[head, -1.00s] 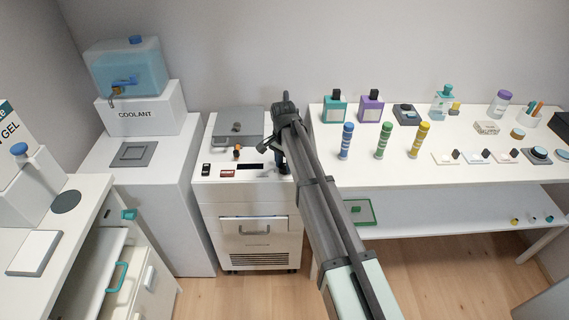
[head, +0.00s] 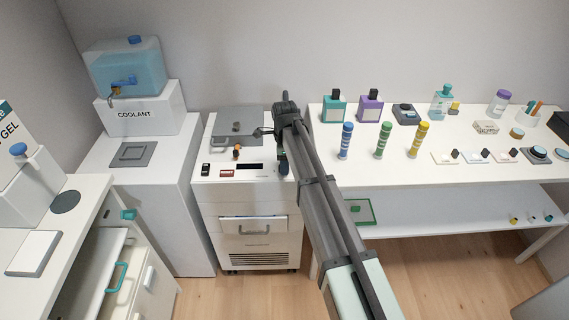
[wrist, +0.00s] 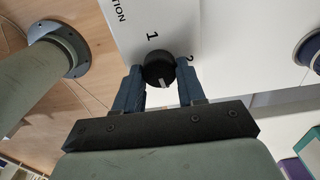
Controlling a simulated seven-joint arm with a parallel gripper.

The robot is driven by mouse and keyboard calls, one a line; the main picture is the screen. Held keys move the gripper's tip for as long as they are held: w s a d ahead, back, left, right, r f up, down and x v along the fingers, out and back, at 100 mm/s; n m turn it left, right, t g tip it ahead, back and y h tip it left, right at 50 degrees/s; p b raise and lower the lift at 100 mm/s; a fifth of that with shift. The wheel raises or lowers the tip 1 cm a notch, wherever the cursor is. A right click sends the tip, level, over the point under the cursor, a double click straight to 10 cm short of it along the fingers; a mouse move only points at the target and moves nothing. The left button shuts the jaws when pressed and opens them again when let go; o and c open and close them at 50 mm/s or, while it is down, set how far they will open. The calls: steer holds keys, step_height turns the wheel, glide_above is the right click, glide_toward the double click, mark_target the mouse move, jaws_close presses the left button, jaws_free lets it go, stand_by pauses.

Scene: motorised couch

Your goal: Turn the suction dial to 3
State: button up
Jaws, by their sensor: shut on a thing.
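The suction dial (wrist: 158,68) is a round black knob with a white pointer mark. It shows in the wrist view on a white panel (wrist: 140,22) with printed letters ending in "TION". A "1" is printed above the knob and a "2" to its upper right, partly covered by a finger; no 3 is visible. The pointer mark is on the knob's near side. My gripper (wrist: 160,84) has one blue finger on each side of the dial and is shut on it. In the head view my gripper (head: 281,160) is at the white machine's right edge, and my arm hides the dial.
A white table (head: 470,172) with bottles and colored cylinders stands close at right. The coolant tank (head: 125,72) stands at left.

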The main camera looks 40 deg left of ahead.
steer(key=shift+m, duration=0.6)
steer(key=o, duration=1.1)
steer(key=shift+c, duration=0.2)
steer(key=shift+r, duration=0.1)
step_height(320, 180, up, 14)
steer(key=shift+w, duration=0.15)
steer(key=shift+a+f, duration=0.1)
steer(key=shift+f, duration=0.1)
